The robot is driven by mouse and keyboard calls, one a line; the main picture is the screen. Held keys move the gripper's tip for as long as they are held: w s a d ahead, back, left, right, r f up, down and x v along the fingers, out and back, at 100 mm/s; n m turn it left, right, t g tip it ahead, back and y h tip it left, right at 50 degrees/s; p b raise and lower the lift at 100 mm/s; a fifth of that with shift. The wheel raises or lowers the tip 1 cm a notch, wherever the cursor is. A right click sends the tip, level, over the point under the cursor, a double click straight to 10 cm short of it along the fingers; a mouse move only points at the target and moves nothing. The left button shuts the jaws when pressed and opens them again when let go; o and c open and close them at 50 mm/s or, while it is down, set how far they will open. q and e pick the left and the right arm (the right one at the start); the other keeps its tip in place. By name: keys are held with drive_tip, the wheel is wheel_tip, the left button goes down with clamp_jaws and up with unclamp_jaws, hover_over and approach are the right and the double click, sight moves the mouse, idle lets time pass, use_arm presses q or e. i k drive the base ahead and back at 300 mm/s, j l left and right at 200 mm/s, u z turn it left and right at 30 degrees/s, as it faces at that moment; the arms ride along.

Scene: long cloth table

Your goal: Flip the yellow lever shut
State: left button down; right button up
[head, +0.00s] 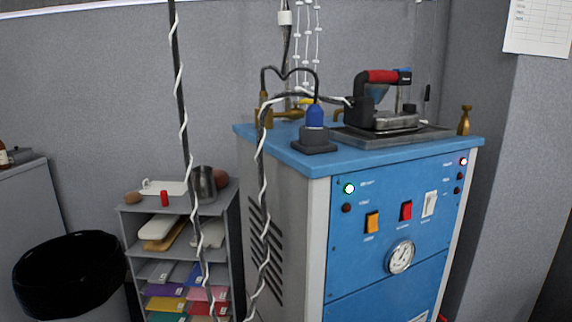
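A small yellow piece (306,101), which looks like the lever, shows at the back left of the blue machine's top. It sits by brass fittings (285,114), partly hidden behind a blue-capped part (315,116) and a dark cable. It is too small to tell whether it stands open or shut. The blue machine (345,268) has an orange-yellow switch (372,222) on its front. Neither of my grippers is in view.
An iron with a red handle (382,76) rests on the machine's top. Cables wound with white (182,110) hang in front. A grey shelf unit (135,222) with a metal cup (204,184) stands left of the machine. A black rounded container (70,285) is at lower left.

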sight(303, 101)
drive_tip(key=j+u, duration=0.1)
drive_tip(key=j, duration=0.35)
drive_tip(key=i+j+u, duration=0.1)
drive_tip(key=j, duration=0.3)
drive_tip(key=i+j+u, duration=0.1)
drive_tip(key=j, duration=0.35)
